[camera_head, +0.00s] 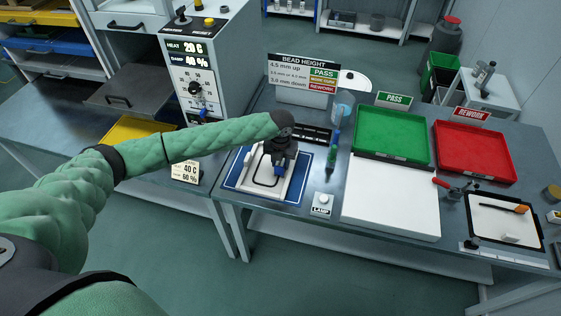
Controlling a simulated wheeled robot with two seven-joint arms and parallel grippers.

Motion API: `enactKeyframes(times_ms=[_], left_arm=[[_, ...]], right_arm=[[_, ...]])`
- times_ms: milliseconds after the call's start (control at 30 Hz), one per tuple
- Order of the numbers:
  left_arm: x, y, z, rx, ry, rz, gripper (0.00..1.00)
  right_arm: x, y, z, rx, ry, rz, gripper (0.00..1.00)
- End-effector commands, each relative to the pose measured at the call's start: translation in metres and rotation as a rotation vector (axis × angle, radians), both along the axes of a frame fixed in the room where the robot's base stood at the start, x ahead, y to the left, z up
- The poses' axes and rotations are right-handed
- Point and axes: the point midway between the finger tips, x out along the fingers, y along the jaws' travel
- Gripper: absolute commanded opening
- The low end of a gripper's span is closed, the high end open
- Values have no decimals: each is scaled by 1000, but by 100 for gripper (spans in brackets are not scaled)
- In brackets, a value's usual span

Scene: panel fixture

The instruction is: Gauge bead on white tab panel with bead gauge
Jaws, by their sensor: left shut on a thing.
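The white panel (298,183) lies on a blue mat (237,187) at the middle of the bench, with a dark bead line (258,181) looping over its face. My left gripper (279,166) reaches in from the left and points down over the panel. It is shut on a small blue piece (278,172), apparently the bead gauge, mostly hidden by the fingers. The piece is at or just above the panel's right part; I cannot tell whether it touches the bead. The gripper and forearm hide the panel's upper part. My right gripper is not in view.
A bead height sign (304,75) stands behind. A green PASS tray (391,134) and red REWORK tray (473,151) are at the right.

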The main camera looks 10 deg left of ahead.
Motion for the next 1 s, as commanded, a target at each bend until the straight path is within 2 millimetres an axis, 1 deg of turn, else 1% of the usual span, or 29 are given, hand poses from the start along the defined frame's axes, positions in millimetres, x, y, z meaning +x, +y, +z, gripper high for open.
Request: enactKeyframes(times_ms=[33,100,1000], left_arm=[[1,0,6,0,-2,0,5],[1,0,10,0,-2,1,5],[1,0,62,-1,-3,1,5]], right_arm=[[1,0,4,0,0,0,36],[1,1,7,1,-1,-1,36],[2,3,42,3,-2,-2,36]])
